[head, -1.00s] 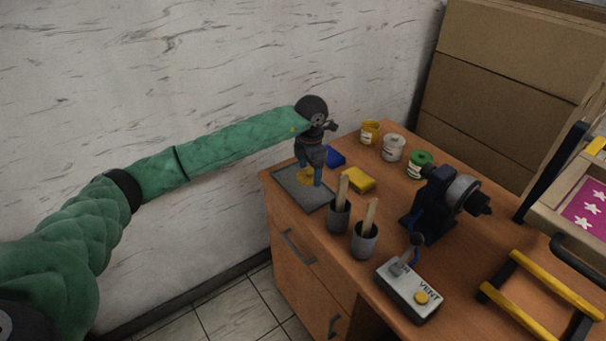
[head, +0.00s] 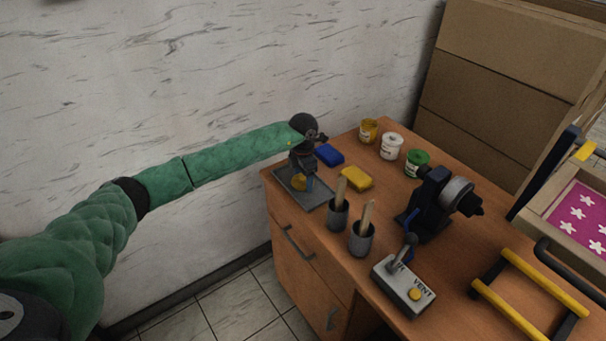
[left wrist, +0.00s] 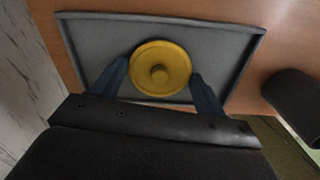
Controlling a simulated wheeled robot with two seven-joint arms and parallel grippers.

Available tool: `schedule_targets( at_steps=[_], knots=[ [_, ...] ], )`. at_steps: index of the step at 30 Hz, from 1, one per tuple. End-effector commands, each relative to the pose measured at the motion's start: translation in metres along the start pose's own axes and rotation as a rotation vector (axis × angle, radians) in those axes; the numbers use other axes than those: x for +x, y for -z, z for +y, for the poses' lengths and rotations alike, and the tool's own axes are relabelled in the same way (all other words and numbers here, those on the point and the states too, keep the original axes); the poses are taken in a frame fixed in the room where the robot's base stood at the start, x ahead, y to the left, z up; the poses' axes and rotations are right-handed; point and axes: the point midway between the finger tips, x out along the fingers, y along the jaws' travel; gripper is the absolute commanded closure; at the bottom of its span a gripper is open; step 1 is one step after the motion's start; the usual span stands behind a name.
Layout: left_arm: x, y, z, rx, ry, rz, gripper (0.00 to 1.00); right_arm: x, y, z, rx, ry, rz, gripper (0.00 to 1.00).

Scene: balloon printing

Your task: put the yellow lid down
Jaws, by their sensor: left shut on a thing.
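The yellow lid (left wrist: 160,68) is a round disc with a small knob in its middle. My left gripper (left wrist: 158,85) has its blue fingers on either side of the lid and is shut on it, over the grey tray (left wrist: 85,53). In the head view the lid (head: 299,183) shows partly behind the gripper (head: 306,181), low over the tray (head: 318,199) at the desk's far left corner. I cannot tell whether the lid touches the tray. My right gripper is not in view.
Beside the tray are a blue block (head: 329,154), a yellow block (head: 356,178) and two dark cups (head: 361,240) with wooden sticks. Yellow (head: 368,131), white (head: 391,146) and green (head: 416,162) jars stand behind. A VENT switch box (head: 404,285) is at the front.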

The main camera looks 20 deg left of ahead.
Motion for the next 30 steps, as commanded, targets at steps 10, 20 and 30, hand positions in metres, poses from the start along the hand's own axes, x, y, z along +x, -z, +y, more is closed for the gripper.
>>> schedule_targets(
  at_steps=[10,20,30],
  knots=[
    [0.0024,0.0001,0.0001,0.000,0.000,0.000,0.48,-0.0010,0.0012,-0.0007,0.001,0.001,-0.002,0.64],
    [0.0024,0.0001,0.0001,0.000,0.000,0.000,0.05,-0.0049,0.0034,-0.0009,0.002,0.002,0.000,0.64],
    [-0.0005,0.0001,0.0001,0.000,0.000,0.000,0.05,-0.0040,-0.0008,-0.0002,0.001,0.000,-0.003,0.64]
  ],
)
